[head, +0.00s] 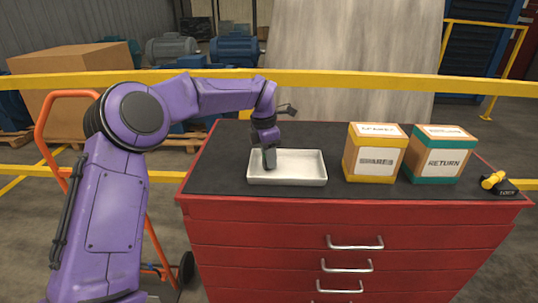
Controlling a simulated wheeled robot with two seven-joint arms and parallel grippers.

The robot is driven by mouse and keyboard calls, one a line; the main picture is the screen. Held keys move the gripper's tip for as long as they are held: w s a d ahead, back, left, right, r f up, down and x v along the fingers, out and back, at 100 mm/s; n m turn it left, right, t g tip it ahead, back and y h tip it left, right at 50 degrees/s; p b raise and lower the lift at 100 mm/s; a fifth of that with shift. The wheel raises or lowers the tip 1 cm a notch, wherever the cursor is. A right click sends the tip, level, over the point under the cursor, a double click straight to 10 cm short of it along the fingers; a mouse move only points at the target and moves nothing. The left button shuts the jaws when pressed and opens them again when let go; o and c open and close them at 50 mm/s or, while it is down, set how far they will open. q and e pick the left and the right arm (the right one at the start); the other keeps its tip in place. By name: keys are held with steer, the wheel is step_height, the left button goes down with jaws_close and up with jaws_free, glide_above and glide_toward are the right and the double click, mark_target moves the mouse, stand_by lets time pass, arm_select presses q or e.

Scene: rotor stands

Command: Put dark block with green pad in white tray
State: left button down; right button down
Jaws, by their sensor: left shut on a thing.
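The white tray (302,178) sits on the dark top of the red cabinet, to the left of the cartons. My left gripper (268,152) points down over the tray's left part. It is shut on a small dark thing (270,162), which seems to be the dark block, low at or within the tray's left end. No green pad can be made out, and whether the block touches the tray floor cannot be told. My right gripper is not in view.
A yellow-banded carton (375,158) and a green-banded RETURN carton (435,160) stand right of the tray. A small yellow-and-black item (494,181) lies at the right edge. The dark cabinet top (220,170) is bare left of the tray. A yellow rail runs behind.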

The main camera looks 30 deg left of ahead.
arm_select(q)
steer(key=shift+w+f, duration=0.15)
steer(key=shift+f, duration=0.15)
steer(key=shift+d, duration=0.1)
steer(key=c, duration=0.9)
jaws_free()
steer(key=shift+f, duration=0.1)
steer(key=r, duration=0.4)
steer(key=s+r, duration=0.1)
steer(key=r, duration=0.3)
steer(key=a+r, duration=0.1)
steer(key=r, duration=0.3)
steer(key=shift+s+r, duration=0.15)
steer(key=shift+r, duration=0.05)
steer(key=shift+f, duration=0.1)
